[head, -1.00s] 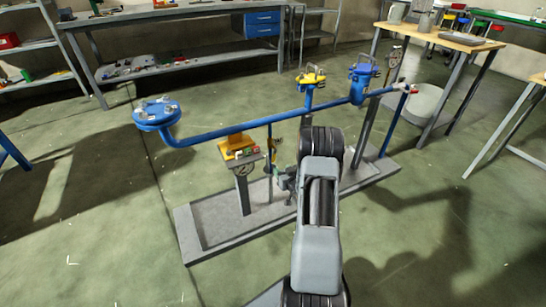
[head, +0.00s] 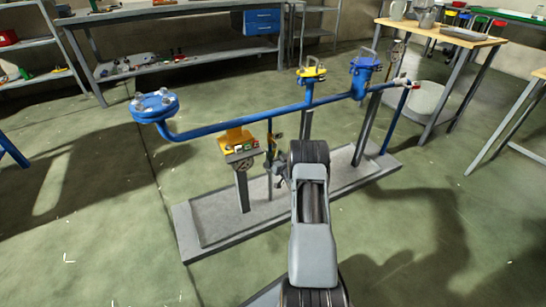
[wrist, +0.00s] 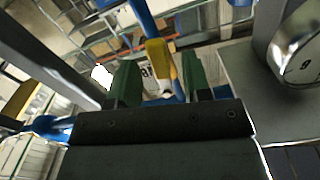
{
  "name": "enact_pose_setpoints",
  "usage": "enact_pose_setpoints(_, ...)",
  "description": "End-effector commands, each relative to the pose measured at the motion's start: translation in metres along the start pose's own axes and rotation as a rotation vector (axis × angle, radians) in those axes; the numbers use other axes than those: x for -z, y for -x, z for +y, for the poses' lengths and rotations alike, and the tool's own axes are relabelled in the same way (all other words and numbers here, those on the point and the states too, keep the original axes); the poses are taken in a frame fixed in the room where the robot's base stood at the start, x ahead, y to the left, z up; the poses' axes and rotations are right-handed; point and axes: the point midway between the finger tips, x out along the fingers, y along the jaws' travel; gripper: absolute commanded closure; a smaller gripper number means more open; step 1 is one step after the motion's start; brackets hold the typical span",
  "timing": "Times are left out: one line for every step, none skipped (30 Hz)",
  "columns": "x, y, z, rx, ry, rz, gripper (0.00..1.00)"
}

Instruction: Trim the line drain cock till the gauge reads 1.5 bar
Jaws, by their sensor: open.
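A blue pipe line (head: 225,128) runs over a grey base plate. A thin drop pipe with a small yellow-handled cock (head: 276,140) hangs from it, just right of a yellow box; I take this as the drain cock. In the wrist view a yellow handle (wrist: 156,52) on a blue pipe shows beyond my fingers. A metal-rimmed dial (wrist: 301,45) shows at the wrist view's right edge. My gripper (head: 279,172) is open, just below the cock; its green fingers (wrist: 161,88) stand apart.
A yellow valve (head: 311,74) and a blue valve (head: 362,72) stand on the line. A blue flange (head: 155,105) ends it at left. Grey posts (head: 242,190) rise from the base plate (head: 215,235). Open floor lies in front.

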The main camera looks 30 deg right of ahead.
Motion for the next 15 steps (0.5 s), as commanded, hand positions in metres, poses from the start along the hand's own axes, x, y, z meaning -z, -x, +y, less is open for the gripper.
enact_pose_setpoints(-0.002, -0.006, 0.0, 0.001, 0.001, 0.001, 0.55)
enact_pose_setpoints(-0.002, -0.009, 0.0, 0.001, 0.001, 0.001, 0.55)
enact_pose_setpoints(-0.002, -0.013, 0.001, 0.0, 0.001, 0.0, 0.55)
enact_pose_setpoints(-0.002, -0.015, 0.001, 0.0, 0.001, 0.0, 0.55)
enact_pose_setpoints(-0.002, -0.017, 0.001, 0.0, 0.001, 0.001, 0.55)
enact_pose_setpoints(-0.001, -0.019, 0.001, 0.0, 0.001, 0.0, 0.55)
enact_pose_setpoints(-0.001, -0.021, 0.0, 0.0, 0.0, 0.0, 0.55)
enact_pose_setpoints(-0.001, -0.022, 0.0, 0.0, 0.0, -0.001, 0.55)
enact_pose_setpoints(-0.001, -0.023, 0.0, 0.0, -0.001, -0.001, 0.55)
enact_pose_setpoints(-0.001, -0.024, 0.0, 0.0, -0.001, -0.001, 0.55)
enact_pose_setpoints(-0.001, -0.024, 0.0, 0.0, -0.001, -0.001, 0.55)
enact_pose_setpoints(0.0, -0.025, 0.0, 0.0, -0.001, -0.001, 0.55)
enact_pose_setpoints(0.0, -0.025, 0.0, 0.0, -0.001, -0.001, 0.55)
enact_pose_setpoints(0.0, -0.025, 0.0, 0.0, -0.001, -0.001, 0.55)
enact_pose_setpoints(0.0, -0.025, 0.0, 0.0, -0.001, -0.001, 0.55)
